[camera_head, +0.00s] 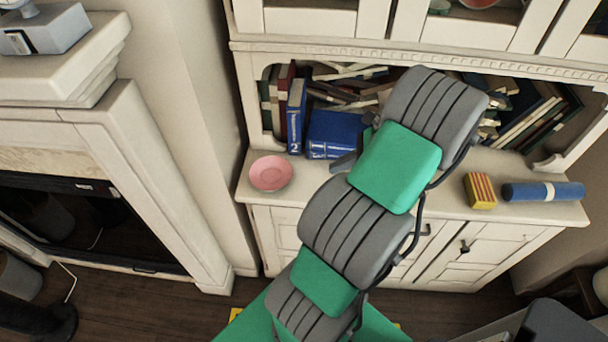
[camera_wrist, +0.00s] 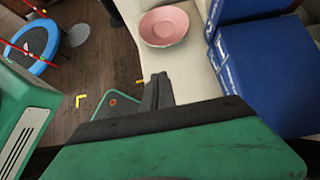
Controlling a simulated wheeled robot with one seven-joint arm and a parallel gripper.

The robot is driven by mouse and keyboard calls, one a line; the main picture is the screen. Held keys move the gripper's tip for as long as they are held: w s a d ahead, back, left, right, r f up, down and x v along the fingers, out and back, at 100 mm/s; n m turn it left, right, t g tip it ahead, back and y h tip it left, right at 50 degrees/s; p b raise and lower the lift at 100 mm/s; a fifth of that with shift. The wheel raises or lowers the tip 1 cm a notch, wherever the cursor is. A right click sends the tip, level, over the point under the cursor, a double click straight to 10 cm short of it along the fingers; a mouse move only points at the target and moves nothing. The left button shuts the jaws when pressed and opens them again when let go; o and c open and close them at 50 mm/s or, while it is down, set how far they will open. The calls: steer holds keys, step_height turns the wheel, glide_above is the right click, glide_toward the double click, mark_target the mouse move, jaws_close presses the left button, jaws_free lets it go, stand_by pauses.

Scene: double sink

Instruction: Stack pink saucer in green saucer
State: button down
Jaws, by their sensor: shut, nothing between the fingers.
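The pink saucer (camera_head: 271,173) sits upright near the left end of the cream cabinet's counter. It also shows in the wrist view (camera_wrist: 164,26), at the top centre, beyond my fingertips. My gripper (camera_wrist: 157,88) is shut and empty, with its fingers together and apart from the saucer. In the head view my gripper (camera_head: 345,163) is partly hidden by my arm, to the right of the pink saucer and in front of the blue books. I cannot make out a green saucer in either view. My arm hides part of the counter.
Blue books (camera_head: 336,133) stand in the shelf niche, close to my gripper; they also fill the right of the wrist view (camera_wrist: 265,75). A yellow-and-red striped box (camera_head: 480,190) and a blue roll (camera_head: 542,191) lie at the counter's right. Counter between saucer and gripper is clear.

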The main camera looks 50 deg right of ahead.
steer(key=x, duration=0.9)
steer(key=shift+w+a+f, duration=0.2)
steer(key=shift+w+a+f+p, duration=0.1)
steer(key=shift+w+a+p, duration=0.2)
steer(key=shift+w+a, duration=0.45)
steer(key=shift+w+a+f+p, duration=0.1)
steer(key=shift+w+a+p, duration=0.25)
steer(key=shift+w, duration=0.6)
steer(key=shift+r, duration=0.15)
